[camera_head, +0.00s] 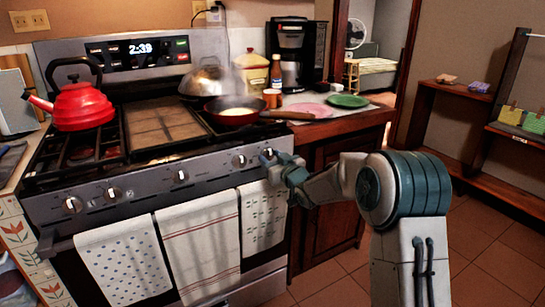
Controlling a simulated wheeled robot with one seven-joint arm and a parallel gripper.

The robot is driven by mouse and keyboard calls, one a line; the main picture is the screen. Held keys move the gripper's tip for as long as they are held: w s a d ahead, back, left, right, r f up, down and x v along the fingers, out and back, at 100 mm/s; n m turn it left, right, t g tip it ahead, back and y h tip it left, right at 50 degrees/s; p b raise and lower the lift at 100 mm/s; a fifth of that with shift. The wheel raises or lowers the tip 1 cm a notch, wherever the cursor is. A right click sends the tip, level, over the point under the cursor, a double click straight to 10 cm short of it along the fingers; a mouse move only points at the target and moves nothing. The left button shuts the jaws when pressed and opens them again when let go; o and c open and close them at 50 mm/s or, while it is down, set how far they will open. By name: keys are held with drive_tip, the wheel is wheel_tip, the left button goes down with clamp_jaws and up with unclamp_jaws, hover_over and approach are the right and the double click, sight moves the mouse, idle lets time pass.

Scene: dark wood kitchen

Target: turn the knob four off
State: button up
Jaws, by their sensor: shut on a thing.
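The stove's front panel (145,190) carries a row of metal knobs. From the left, knobs show at the far left (72,204), beside it (113,194), in the middle (181,176) and toward the right (239,160). The knob's pointer angle is too small to read.
A red kettle (82,106) stands on the left burners and a silver domed lid (208,80) behind the pan. The pan's handle (287,115) sticks out rightward above my gripper. Towels (198,245) hang on the oven rail below. Floor at right is clear.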

drive_tip(key=shift+r+m, duration=0.1)
drive_tip(key=shift+m, duration=0.3)
drive_tip(key=o, duration=1)
drive_tip(key=shift+c, duration=0.2)
drive_tip(key=p+v, duration=0.1)
drive_tip(key=v, duration=1.2)
drive_tip(key=shift+s+d, duration=0.3)
